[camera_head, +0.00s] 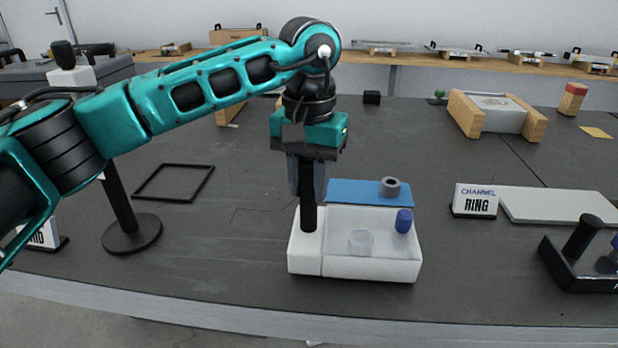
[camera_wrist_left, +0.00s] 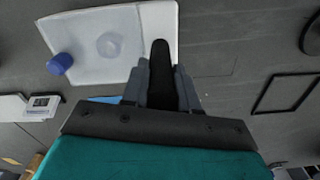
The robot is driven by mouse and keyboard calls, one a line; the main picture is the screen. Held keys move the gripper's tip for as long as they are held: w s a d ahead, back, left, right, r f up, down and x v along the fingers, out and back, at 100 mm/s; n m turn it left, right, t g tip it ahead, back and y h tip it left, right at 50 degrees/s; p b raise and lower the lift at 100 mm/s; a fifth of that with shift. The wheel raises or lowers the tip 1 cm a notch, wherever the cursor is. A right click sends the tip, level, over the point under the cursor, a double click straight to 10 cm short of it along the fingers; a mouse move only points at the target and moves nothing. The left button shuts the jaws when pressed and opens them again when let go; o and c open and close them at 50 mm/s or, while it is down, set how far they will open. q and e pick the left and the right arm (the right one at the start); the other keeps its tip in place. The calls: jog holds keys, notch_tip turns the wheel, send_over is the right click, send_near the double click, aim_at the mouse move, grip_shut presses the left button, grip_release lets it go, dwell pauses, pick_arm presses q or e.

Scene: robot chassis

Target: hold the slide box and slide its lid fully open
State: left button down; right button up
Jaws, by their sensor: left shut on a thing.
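The slide box (camera_head: 370,268) is white and sits on the dark table near the front edge. It also shows in the left wrist view (camera_wrist_left: 85,28). A frosted surface covers its wider right part, with a blue knob (camera_head: 404,221) at the right end and a pale round shape (camera_head: 361,241) near the middle. I cannot tell where the lid's edges lie. A black upright post (camera_head: 309,217) stands at the box's left end. My left gripper (camera_head: 308,197) points down and is shut on this post; the fingers flank it in the left wrist view (camera_wrist_left: 161,88). My right gripper is out of view.
A blue mat (camera_head: 350,191) with a grey ring (camera_head: 390,187) lies behind the box. A "CHANNEL RING" sign (camera_head: 475,201) and a pale slab (camera_head: 555,206) are to the right. A black frame (camera_head: 174,183) lies left. The table just right of the box is clear.

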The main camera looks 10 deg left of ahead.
pick_arm(q)
jog(key=shift+f, duration=0.35)
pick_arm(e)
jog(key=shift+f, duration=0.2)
pick_arm(q)
jog(key=shift+f, duration=0.25)
dwell(0.9)
jog(key=shift+s+f, duration=0.1)
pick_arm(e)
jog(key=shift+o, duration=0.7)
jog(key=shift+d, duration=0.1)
